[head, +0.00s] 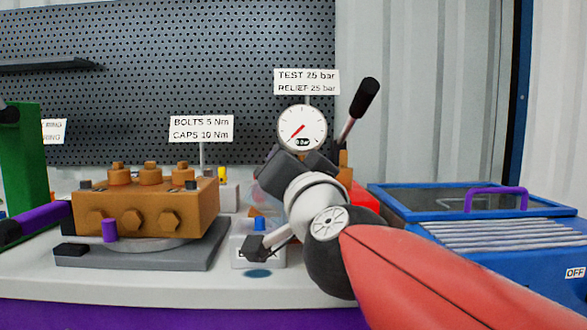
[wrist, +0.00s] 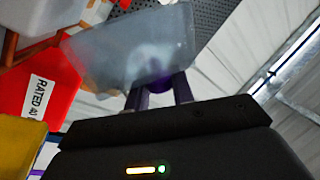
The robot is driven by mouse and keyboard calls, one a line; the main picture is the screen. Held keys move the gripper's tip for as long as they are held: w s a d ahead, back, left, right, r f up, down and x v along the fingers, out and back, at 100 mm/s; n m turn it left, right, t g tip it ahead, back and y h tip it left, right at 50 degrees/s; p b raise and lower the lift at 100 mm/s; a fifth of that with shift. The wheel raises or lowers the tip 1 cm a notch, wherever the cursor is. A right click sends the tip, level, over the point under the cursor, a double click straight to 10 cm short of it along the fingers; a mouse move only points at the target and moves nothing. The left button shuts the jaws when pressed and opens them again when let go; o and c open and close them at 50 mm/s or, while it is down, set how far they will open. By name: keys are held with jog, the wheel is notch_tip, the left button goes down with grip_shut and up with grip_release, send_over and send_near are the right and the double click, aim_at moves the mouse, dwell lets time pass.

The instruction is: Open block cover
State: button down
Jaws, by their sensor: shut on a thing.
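The block cover is a clear, frosted panel (wrist: 125,42) in the upper middle of the wrist view. My gripper (wrist: 160,92) reaches up to its lower edge with two dark fingers. The fingers are shut on a small purple part at that edge, which looks like the cover's handle. In the head view a see-through patch of the cover (head: 268,190) shows left of my wrist. There my arm hides most of the cover and the fingertips. How far the cover is tilted cannot be told.
A pressure gauge (head: 302,128) and a black-gripped lever (head: 364,98) stand just behind my wrist. A bronze pump block (head: 146,208) sits on a grey plate at left. A blue machine (head: 480,235) with a purple handle is at right. A red box (wrist: 48,88) is close in the wrist view.

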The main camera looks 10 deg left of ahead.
jog(key=c, duration=1.2)
grip_release()
jog(key=shift+s, duration=0.1)
jog(key=v, duration=0.7)
jog(key=shift+s+f, duration=0.15)
jog(key=shift+s, duration=0.15)
jog(key=shift+d, duration=0.2)
